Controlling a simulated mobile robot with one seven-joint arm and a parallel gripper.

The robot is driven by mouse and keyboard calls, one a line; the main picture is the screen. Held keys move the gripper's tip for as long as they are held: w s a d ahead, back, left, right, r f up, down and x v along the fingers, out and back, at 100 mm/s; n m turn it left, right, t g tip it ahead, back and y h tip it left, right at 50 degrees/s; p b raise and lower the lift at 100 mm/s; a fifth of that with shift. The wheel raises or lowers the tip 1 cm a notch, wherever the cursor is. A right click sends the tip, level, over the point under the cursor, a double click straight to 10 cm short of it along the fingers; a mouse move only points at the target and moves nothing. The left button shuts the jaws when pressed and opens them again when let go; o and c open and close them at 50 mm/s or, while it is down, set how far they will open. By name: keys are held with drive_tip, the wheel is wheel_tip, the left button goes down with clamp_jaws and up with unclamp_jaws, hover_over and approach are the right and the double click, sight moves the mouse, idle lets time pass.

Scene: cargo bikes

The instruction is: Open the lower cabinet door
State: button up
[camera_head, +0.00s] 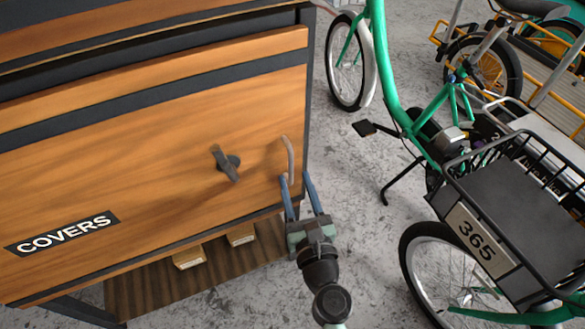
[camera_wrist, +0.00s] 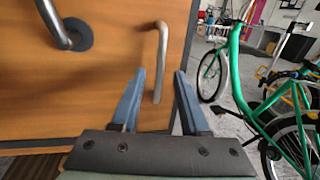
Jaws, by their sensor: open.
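The lower cabinet door (camera_head: 130,170) is a wide orange-brown wood panel on the left of the head view, with a COVERS label. It looks shut. A thin metal pull handle (camera_head: 291,160) stands near its right edge. A dark turning latch (camera_head: 226,163) on a round base sits left of the handle. My gripper (camera_head: 295,177) is open with two blue fingers pointing at the door by the handle's lower end. In the wrist view the handle (camera_wrist: 161,50) runs down into the gap between the fingers of my gripper (camera_wrist: 160,74). I cannot tell whether they touch it.
A green cargo bike (camera_head: 385,60) with a black rack and a 365 plate stands close on the right. Below the door is an open dark wood shelf (camera_head: 140,290) with light blocks (camera_head: 190,257). Bare concrete floor (camera_head: 350,200) lies between cabinet and bike.

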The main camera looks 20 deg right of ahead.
sight(291, 169)
drive_tip(key=shift+w+d, duration=0.15)
drive_tip(key=shift+w, duration=0.7)
drive_tip(key=shift+w+d, duration=0.15)
drive_tip(key=shift+w, duration=0.7)
clamp_jaws()
